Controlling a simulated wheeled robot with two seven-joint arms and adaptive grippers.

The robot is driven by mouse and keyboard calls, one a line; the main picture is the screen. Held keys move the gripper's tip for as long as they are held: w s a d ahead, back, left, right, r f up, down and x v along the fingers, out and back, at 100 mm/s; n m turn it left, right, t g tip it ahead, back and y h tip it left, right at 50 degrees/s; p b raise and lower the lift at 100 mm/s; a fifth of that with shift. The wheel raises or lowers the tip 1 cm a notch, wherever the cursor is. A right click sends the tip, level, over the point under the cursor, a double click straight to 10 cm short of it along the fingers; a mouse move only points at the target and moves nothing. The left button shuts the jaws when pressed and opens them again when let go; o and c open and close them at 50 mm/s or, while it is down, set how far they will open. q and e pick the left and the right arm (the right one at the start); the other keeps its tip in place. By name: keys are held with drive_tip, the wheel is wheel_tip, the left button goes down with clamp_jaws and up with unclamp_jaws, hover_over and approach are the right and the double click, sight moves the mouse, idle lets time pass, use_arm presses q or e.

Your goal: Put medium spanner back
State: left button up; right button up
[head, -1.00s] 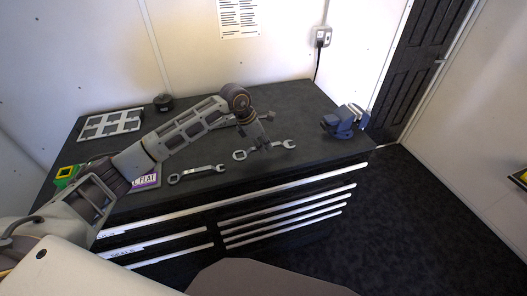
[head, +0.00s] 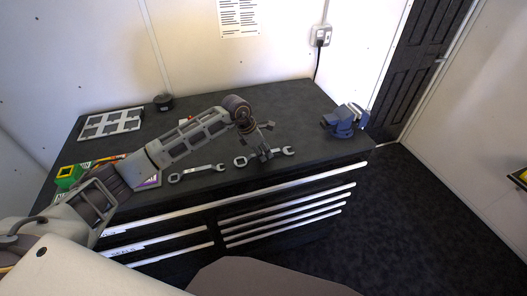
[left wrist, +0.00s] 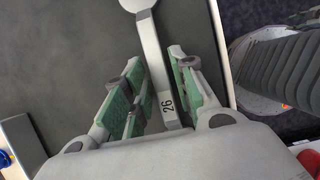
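A silver open-ended spanner (head: 285,151) lies on the dark worktop near its front edge. My left gripper (head: 262,154) is over its middle, pointing down. In the left wrist view the shaft of this spanner (left wrist: 158,62), marked 26, runs between the green-padded fingers of my left gripper (left wrist: 160,85). The fingers are apart, with a small gap to the shaft. A second silver spanner (head: 197,174) lies to the left on the worktop. I cannot tell by size which one is the medium spanner. My right gripper is out of view.
A blue vise (head: 345,121) stands at the worktop's right end. A grey slotted tray (head: 112,123) and a dark round object (head: 163,102) are at the back left. A yellow-green item (head: 68,174) is at the left end. Drawers (head: 285,215) are below the front edge.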

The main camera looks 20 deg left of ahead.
use_arm(q)
drive_tip(key=shift+o, duration=0.3)
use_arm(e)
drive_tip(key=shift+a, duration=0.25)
use_arm(q)
drive_tip(key=shift+r, duration=0.25)
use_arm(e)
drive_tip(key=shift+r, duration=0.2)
use_arm(q)
drive_tip(key=shift+a+r, duration=0.15)
drive_tip(key=shift+r, duration=0.15)
drive_tip(key=b+v, duration=0.2)
drive_tip(key=v, duration=0.9)
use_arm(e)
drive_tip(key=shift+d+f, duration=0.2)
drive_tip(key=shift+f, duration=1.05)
use_arm(q)
drive_tip(key=shift+s+r, duration=0.1)
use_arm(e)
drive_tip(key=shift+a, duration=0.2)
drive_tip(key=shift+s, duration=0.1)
